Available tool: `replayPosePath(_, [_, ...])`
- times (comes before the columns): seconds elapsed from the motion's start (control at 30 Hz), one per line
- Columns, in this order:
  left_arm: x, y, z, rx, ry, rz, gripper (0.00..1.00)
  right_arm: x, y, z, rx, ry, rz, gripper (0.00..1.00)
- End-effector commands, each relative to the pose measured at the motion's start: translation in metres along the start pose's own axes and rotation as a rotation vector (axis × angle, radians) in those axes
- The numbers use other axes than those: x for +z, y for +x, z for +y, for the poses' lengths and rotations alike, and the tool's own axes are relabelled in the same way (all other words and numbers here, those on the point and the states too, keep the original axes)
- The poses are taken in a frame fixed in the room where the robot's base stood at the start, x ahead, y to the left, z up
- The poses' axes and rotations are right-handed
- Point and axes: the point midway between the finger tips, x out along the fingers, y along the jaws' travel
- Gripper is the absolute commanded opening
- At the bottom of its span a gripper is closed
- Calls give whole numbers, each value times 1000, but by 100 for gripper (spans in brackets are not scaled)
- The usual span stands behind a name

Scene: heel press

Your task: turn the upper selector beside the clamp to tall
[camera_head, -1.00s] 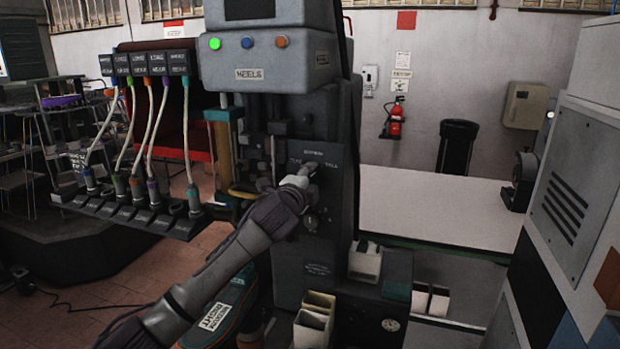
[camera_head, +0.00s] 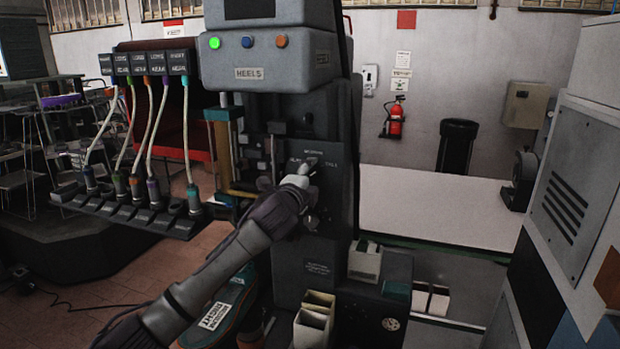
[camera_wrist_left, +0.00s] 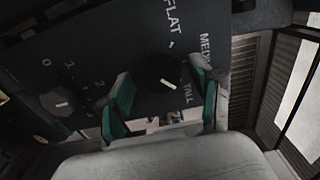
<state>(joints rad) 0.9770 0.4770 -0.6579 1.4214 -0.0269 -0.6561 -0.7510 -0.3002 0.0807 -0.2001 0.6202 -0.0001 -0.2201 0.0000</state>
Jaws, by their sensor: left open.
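The upper selector is a dark round knob (camera_wrist_left: 158,72) on the dark panel beside the clamp. FLAT, MEDIUM and TALL are printed around it. A short white mark on the knob lies on its lower right side, toward TALL. My left gripper (camera_wrist_left: 163,88) is open, with one teal finger on each side of the knob; I cannot tell whether they touch it. In the head view my left gripper (camera_head: 306,172) reaches up to the panel (camera_head: 325,240) and hides most of the selector. My right gripper is not in view.
A lower selector (camera_wrist_left: 60,102) with numbers sits close beside the left finger in the wrist view. The press head (camera_head: 265,62) with coloured buttons is above. Bins (camera_head: 315,318) stand below the panel. A white table (camera_head: 440,205) is at right.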

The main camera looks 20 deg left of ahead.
Motion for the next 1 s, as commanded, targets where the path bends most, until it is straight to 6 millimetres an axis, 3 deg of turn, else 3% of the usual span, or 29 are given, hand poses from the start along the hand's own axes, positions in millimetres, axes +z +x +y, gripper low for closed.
replayPosePath(0.27, [0,-17,0,-1,0,1,65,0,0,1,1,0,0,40])
replayPosePath(0.73, [0,-104,1,1,1,1,65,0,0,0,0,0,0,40])
replayPosePath(1.0, [0,-120,0,1,0,-1,65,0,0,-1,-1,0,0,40])
